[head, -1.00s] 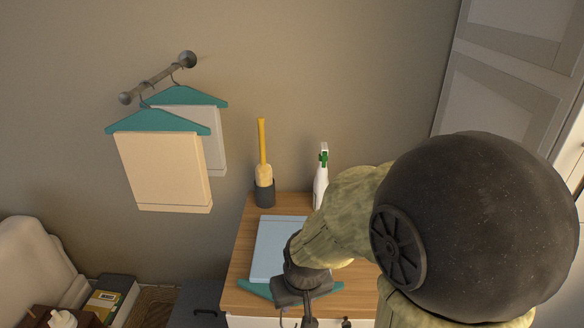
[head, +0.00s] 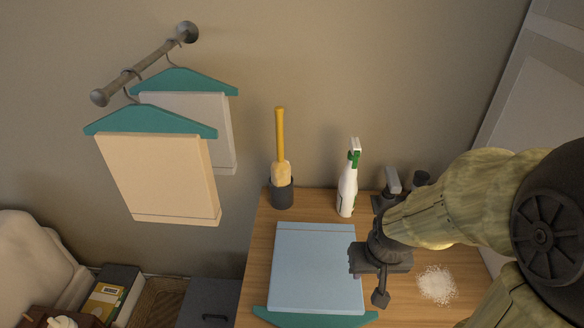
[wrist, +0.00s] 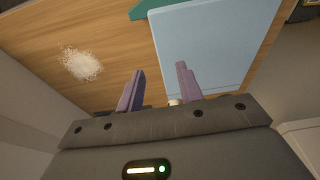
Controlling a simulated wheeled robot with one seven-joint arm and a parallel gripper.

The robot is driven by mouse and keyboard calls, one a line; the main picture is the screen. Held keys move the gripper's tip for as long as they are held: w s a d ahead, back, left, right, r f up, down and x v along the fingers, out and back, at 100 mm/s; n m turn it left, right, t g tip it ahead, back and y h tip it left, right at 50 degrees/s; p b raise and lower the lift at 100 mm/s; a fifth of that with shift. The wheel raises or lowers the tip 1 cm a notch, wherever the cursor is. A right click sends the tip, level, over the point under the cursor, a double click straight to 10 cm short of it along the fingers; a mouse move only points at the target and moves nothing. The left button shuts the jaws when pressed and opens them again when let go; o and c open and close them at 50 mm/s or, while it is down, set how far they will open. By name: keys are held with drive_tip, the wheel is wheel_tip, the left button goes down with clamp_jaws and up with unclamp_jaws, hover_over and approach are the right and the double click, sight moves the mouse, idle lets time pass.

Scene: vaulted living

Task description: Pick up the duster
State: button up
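The duster (head: 280,142) has a yellow handle pointing up and a pale tan head. It stands upright in a dark grey cup (head: 282,194) at the back left of the wooden cabinet top, near the wall; the cup hides the lower end of its head. My gripper (head: 375,285) is over the cabinet top, in front and to the right of the duster and apart from it. In the wrist view my gripper (wrist: 160,88) has its two purple fingers apart with nothing gripped between them. The duster cannot be made out in the wrist view.
A white and green spray bottle (head: 348,180) stands right of the duster. A folded blue cloth on a teal hanger (head: 318,268) covers the cabinet's front left. White powder (head: 437,284) lies at right. Hanging cloths (head: 160,178) are on a wall rail at left.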

drive_tip(key=shift+w, duration=0.1)
drive_tip(key=shift+o, duration=1)
drive_tip(key=shift+s+a, duration=0.1)
drive_tip(key=shift+s, duration=0.15)
drive_tip(key=w+a+n+t+y+p, duration=0.2)
drive_tip(key=w+a+t, duration=0.15)
drive_tip(key=w, duration=0.45)
drive_tip(key=w+a+n+t+y+p, duration=0.1)
drive_tip(key=w+a+n+t+p, duration=0.2)
drive_tip(key=w, duration=0.5)
drive_tip(key=w+a+r+t+y+p, duration=0.2)
drive_tip(key=w+a+r+t+y, duration=0.2)
drive_tip(key=w+a+r+t, duration=0.1)
wheel_tip(320, 180, up, 3)
drive_tip(key=shift+w+a+r+t+y, duration=0.15)
drive_tip(key=shift+w+a+t+y, duration=0.2)
drive_tip(key=shift+a+t, duration=0.55)
drive_tip(key=shift+d+t, duration=0.25)
